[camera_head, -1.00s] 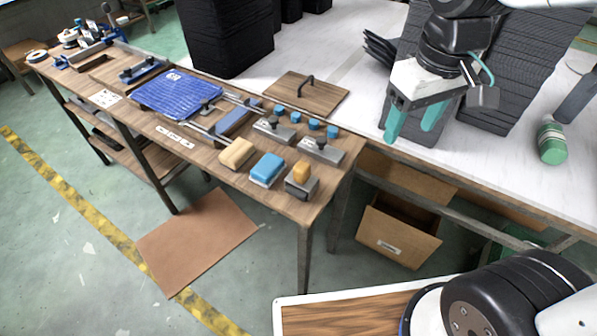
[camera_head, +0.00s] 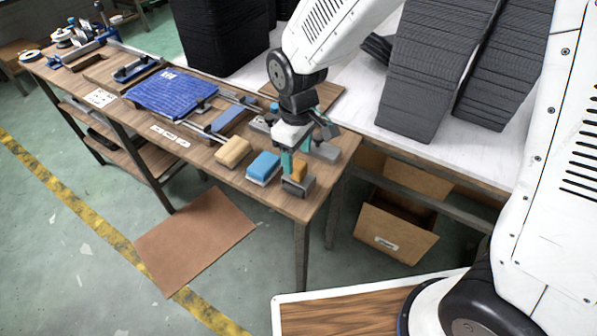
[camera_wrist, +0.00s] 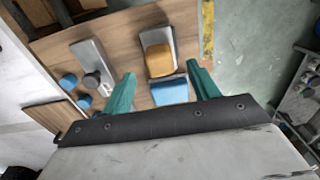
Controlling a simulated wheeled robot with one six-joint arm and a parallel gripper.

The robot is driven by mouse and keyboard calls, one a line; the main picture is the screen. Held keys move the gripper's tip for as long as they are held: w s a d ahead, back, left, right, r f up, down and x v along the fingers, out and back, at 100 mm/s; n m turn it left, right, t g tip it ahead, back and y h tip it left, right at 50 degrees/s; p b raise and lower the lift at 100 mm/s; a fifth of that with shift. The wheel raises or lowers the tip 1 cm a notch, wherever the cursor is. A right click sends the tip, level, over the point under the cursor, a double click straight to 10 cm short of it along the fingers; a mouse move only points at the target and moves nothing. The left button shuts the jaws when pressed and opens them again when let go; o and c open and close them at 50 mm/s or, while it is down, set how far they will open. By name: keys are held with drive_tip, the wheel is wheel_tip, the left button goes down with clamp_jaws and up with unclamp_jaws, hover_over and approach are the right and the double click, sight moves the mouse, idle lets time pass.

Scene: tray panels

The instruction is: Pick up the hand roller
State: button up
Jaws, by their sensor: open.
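No item is plainly recognizable as a hand roller; I cannot tell which one it is. My gripper (camera_head: 293,168) is open and points down over the near right end of the wooden table. In the wrist view, a yellow-orange block on a grey base (camera_wrist: 158,58) lies between and beyond the open fingertips. It also shows in the head view (camera_head: 298,175), partly hidden by the fingers. A blue block (camera_head: 263,167) with a pale base sits just left of the gripper. It shows closer to the palm in the wrist view (camera_wrist: 170,92). I cannot tell whether the fingers touch anything.
A tan sponge-like block (camera_head: 233,151) lies farther left. A grey plate with a dark knob (camera_wrist: 92,66) and small blue cups (camera_wrist: 68,81) stand nearby. Black panel stacks (camera_head: 430,80) stand on the white table behind.

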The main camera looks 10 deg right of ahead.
sight(298, 163)
wheel_tip(298, 163, down, 4)
drive_tip(key=shift+s+d, duration=0.1)
drive_tip(key=c, duration=1.2)
drive_tip(key=shift+c, duration=0.2)
drive_tip(key=shift+r, duration=0.15)
